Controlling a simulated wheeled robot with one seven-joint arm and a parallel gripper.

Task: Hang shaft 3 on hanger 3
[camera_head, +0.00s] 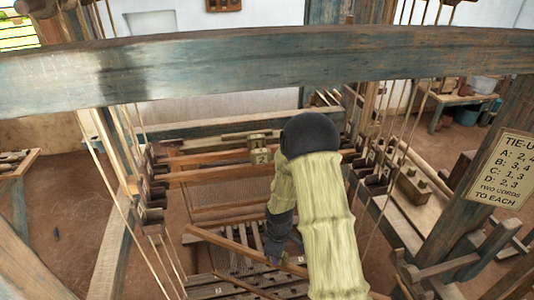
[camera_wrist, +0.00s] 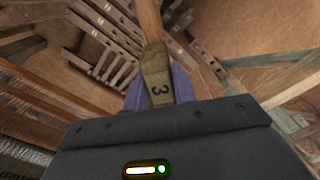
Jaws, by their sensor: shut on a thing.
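Shaft 3 (camera_wrist: 155,62) is a wooden bar with a dark "3" on its wider tagged part. In the wrist view my gripper (camera_wrist: 158,92) is shut on that part, with a purple finger on each side. In the head view a slanting bar (camera_head: 225,243), apparently shaft 3, runs below the hung shafts to my gripper (camera_head: 274,259), which my forearm partly covers. Dark notched hangers stand in a left row (camera_head: 151,192) and a right row (camera_head: 372,176). Their numbers are too small to read surely, so I cannot single out hanger 3.
A shaft tagged 2 (camera_head: 262,157) lies level between the hanger rows. A thick beam (camera_head: 250,72) crosses above, and cords hang down both sides. Treadles (camera_head: 240,287) lie below. A tie-up card (camera_head: 505,168) is on the right post.

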